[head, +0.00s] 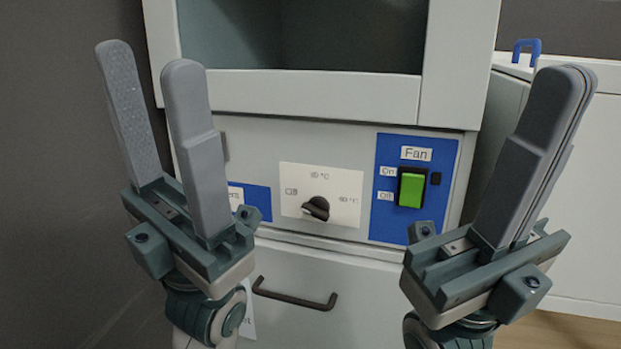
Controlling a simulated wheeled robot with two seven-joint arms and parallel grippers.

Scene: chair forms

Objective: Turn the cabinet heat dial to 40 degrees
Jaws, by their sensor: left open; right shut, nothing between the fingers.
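The heat dial (317,208) is a small black knob on a white plate (340,180) in the middle of the cabinet's (265,145) front panel. Small temperature labels stand above and right of the knob, with another mark at its left; they are blurred. Exactly where the knob points is hard to tell. My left gripper (150,56) is open and empty, fingers up, left of the dial. My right gripper (565,78) is shut with nothing in it, fingers up, to the right of the fan switch. Neither gripper touches the dial.
A green fan switch (411,190) sits on a blue panel (391,228) right of the dial. Another blue label (257,197) is partly hidden behind my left gripper. A drawer handle (294,298) is below, and an open compartment (350,40) is above. A white cabinet (590,190) stands at right.

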